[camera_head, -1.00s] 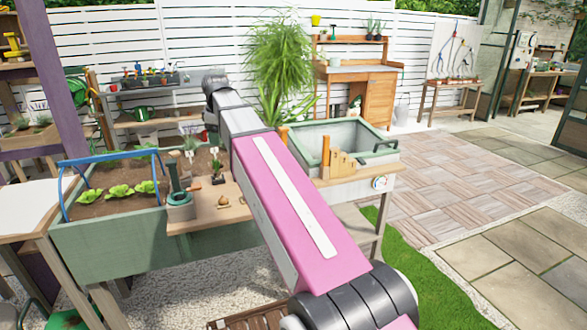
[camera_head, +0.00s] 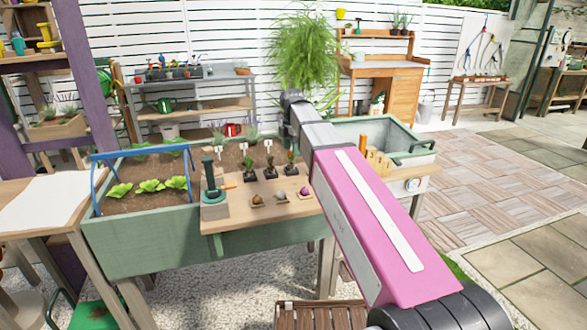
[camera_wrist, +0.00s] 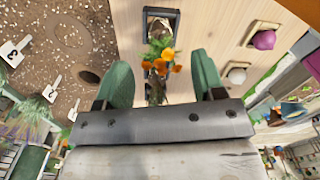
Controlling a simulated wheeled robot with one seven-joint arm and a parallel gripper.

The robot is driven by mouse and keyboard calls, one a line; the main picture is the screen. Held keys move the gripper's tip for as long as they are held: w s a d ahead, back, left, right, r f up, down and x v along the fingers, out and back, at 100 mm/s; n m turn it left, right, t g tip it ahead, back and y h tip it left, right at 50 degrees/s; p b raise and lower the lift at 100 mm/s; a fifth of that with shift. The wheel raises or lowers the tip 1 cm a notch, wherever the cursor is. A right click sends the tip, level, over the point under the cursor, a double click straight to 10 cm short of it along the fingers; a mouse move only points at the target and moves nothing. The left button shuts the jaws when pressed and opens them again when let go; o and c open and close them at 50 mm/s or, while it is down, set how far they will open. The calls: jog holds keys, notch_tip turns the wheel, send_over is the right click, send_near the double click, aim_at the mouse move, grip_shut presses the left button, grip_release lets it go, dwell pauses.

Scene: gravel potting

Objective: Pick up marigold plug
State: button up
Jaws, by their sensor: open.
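The marigold plug (camera_wrist: 163,68) has orange flowers and shows in the wrist view. It lies in the picture between the two green fingers of my gripper (camera_wrist: 160,62). The fingers are open and apart from it on both sides; how far below them it is, I cannot tell. Its lower part is partly hidden by the gripper body. My gripper is hidden behind my arm there.
Three bulbs on small holders lie at the shelf front, including a purple one (camera_head: 304,191). The soil bed (camera_head: 135,200) holds lettuces and a blue hoop. A green-rimmed basin (camera_head: 350,130) stands right.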

aim_at(291, 163)
jog(key=shift+s+a+f, duration=0.1)
jog(key=shift+f, duration=1.6)
jog(key=shift+a+f, duration=0.1)
jog(key=shift+f, duration=1.6)
jog(key=c, duration=0.7)
